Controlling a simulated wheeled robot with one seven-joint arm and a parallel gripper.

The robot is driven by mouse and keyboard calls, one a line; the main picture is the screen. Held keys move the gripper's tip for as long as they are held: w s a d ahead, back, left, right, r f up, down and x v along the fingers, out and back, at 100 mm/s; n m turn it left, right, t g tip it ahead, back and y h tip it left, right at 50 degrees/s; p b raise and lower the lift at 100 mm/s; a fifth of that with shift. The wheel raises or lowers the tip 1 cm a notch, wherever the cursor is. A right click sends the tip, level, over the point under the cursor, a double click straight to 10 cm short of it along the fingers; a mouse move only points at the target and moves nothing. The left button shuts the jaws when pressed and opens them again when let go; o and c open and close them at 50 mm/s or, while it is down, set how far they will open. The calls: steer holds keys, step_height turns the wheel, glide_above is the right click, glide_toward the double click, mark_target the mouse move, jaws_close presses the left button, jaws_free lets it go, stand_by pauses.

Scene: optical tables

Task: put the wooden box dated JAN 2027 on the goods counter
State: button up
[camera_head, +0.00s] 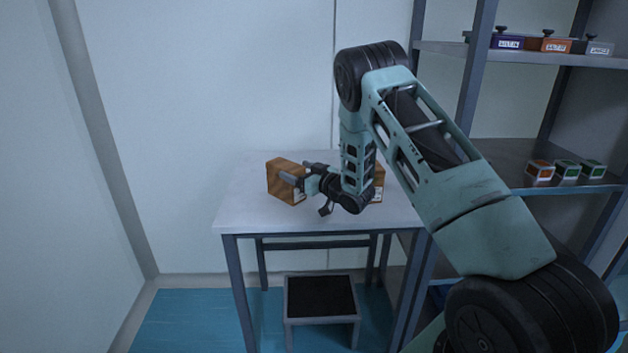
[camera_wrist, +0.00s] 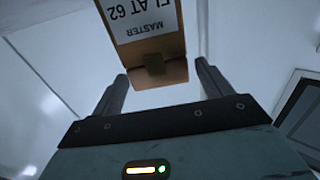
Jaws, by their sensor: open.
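A brown wooden box (camera_head: 284,180) stands on the white-topped table (camera_head: 245,212). A second brown box (camera_head: 379,184) with a pale label is mostly hidden behind my arm. My gripper (camera_head: 307,194) is open at table height, its fingers pointing left at the first box. In the wrist view, a box (camera_wrist: 152,52) with a white label reading upside down "MASTER FLAT 62" lies ahead, its near end in line with the gap between my open fingers (camera_wrist: 160,76). No JAN 2027 date is legible in either view. I cannot tell whether this table is the goods counter.
A grey shelf rack (camera_head: 510,150) stands at the right, with several small labelled boxes on its upper shelf and several more (camera_head: 566,170) on the middle one. A low dark-topped stool (camera_head: 320,296) is under the table. Walls close in behind and left.

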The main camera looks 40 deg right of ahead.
steer(key=s+d+b, duration=0.1)
steer(key=s, duration=0.7)
steer(key=s+a+r+g, duration=0.1)
steer(key=a+r+g, duration=0.15)
steer(key=a, duration=0.75)
steer(key=a+r+g, duration=0.1)
steer(key=a+g, duration=0.3)
steer(key=a, duration=0.6)
steer(key=s+a+n+g, duration=0.2)
steer(key=s+a+g, duration=0.3)
steer(key=s+a, duration=0.8)
steer(key=s+a+r+n+g+h, duration=0.1)
steer(key=s+g, duration=0.2)
steer(key=s, duration=0.9)
steer(key=s+r+n+g+h, duration=0.1)
steer(key=s+n+g, duration=0.1)
steer(key=s, duration=0.9)
steer(key=shift+s+a+r+g+h, duration=0.2)
steer(key=shift+s+a+g+h, duration=0.2)
steer(key=shift+g, duration=0.15)
steer(key=shift+w+r+p, duration=0.1)
steer(key=shift+r+p, duration=0.45)
steer(key=shift+r, duration=0.05)
